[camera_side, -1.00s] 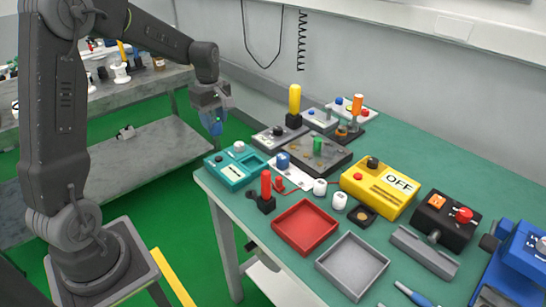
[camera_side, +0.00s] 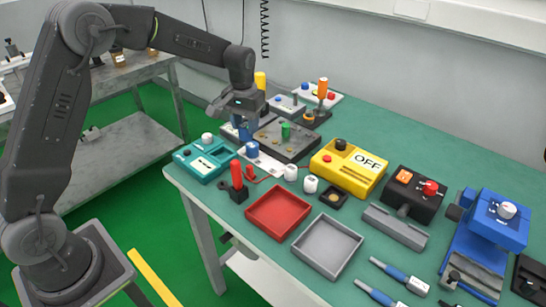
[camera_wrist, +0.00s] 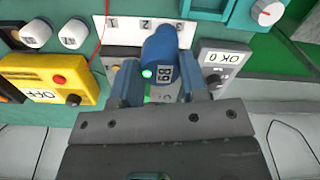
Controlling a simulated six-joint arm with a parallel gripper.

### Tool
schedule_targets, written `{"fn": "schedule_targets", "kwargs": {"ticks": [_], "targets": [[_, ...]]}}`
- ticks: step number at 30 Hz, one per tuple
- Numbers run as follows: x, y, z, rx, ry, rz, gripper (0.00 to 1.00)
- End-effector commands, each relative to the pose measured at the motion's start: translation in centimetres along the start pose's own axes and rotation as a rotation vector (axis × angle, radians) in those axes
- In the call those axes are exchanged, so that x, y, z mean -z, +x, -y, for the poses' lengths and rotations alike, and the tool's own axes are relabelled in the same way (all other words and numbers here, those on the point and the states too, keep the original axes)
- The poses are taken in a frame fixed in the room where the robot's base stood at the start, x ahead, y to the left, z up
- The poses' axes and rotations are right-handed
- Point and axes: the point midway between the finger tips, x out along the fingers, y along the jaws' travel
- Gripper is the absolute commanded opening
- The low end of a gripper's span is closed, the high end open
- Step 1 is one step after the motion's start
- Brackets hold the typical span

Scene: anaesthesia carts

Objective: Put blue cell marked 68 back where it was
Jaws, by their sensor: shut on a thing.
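My gripper (camera_side: 244,128) is shut on the blue cell marked 68 (camera_wrist: 162,62). In the wrist view the cell sits between the two blue fingers, with its white label towards the camera. In the side view my gripper hangs over the grey box at the table's back left and largely hides that box. A white strip (camera_wrist: 125,26) numbered 1, 2, 3 lies beyond the held cell.
A teal box (camera_side: 203,165) with a white knob stands front left. A dark board (camera_side: 290,143) with a green peg is right of my gripper. A yellow box (camera_side: 347,170), a red upright handle (camera_side: 237,175), a red tray (camera_side: 258,224) and a grey tray (camera_side: 345,268) stand nearby.

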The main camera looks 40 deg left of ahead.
Motion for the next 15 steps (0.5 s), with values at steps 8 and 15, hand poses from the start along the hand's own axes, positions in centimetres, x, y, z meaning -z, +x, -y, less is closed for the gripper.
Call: {"fn": "schedule_targets", "kwargs": {"ticks": [8,15], "targets": [[1.0,3.5,-5.8,0.000,0.001,0.000,0.12],[1.3,4.7,-7.5,0.000,-0.003,0.000,0.12]]}}
